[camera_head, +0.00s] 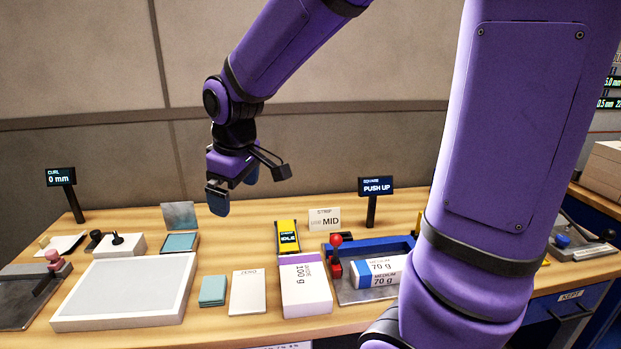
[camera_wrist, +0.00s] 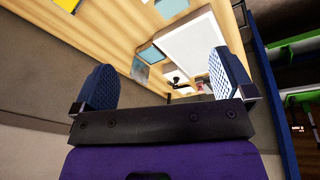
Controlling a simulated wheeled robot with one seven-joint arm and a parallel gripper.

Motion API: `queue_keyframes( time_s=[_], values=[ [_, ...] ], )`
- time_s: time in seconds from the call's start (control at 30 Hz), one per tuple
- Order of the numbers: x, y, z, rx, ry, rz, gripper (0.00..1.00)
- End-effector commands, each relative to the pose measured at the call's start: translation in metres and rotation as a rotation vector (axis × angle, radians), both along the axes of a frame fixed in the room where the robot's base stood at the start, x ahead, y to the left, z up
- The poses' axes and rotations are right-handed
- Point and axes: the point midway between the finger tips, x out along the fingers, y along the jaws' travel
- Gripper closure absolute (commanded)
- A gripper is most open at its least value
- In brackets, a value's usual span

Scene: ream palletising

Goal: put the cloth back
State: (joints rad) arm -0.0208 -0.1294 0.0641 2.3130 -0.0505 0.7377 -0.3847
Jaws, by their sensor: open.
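A teal folded cloth (camera_head: 212,290) lies flat on the wooden bench, right of the large white-framed board (camera_head: 65,320). A second flat teal piece (camera_head: 180,242) lies behind the board on a small dark base; I cannot tell whether it is cloth or a pad. In the wrist view, one teal piece (camera_wrist: 170,8) is at the top edge and another (camera_wrist: 150,54) is beside the board. My gripper (camera_head: 233,188) is open and empty, raised above the back of the bench. Its two blue pads stand wide apart in the wrist view (camera_wrist: 163,82).
A blue press (camera_head: 370,247) holds a 70 g pack (camera_head: 378,273). Sign posts (camera_head: 372,207) rise at the back. Bare wood shows around the cloth.

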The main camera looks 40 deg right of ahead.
Motion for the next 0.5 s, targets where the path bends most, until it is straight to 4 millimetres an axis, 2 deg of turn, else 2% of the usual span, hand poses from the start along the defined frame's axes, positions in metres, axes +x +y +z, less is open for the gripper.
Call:
queue_keyframes(
  time_s=[0.03,0.2,0.5],
  values=[
    [-0.012,-0.002,0.011,0.007,-0.022,-0.030,0.00],
    [-0.051,-0.010,0.037,0.037,-0.076,-0.136,0.00],
    [-0.122,-0.020,0.067,0.112,-0.168,-0.319,0.00]
  ],
)
